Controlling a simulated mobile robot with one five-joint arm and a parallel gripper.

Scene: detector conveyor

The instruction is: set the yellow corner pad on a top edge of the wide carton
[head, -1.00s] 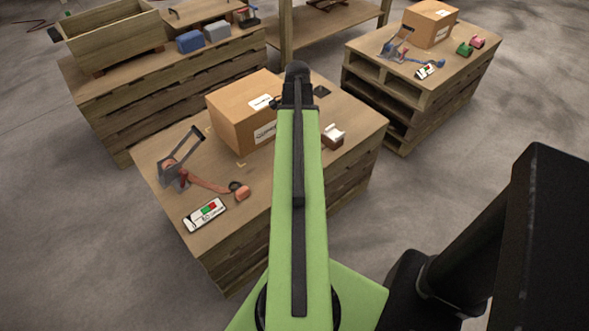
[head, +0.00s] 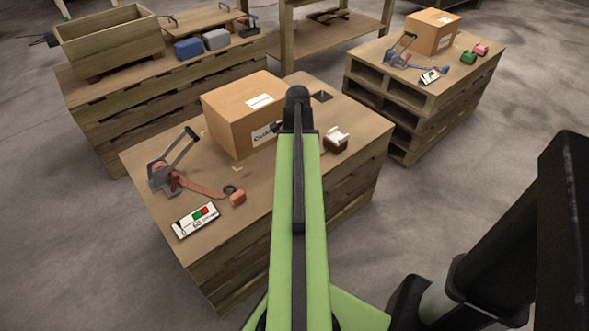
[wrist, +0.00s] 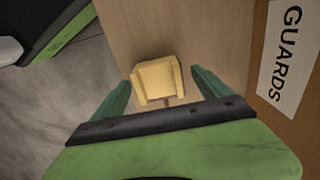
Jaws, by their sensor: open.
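The wide carton (head: 228,122) is a closed brown box with white labels on its top and side, on the near wooden stand. The yellow corner pad (wrist: 157,80) lies on a wooden surface in the wrist view. My gripper (wrist: 161,87) is open, with one green finger on each side of the pad and gaps between. The pad is not held. A carton side with a "GUARDS" label (wrist: 283,55) is at the right of the wrist view. In the head view my arm hides the pad and the fingers.
A strapping tool (head: 165,172), an orange piece (head: 237,198) and a white card (head: 196,220) lie left of my arm on the near stand (head: 275,205). A brown-and-white item (head: 337,140) sits right of it. Another carton (head: 433,35) stands on the right stand.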

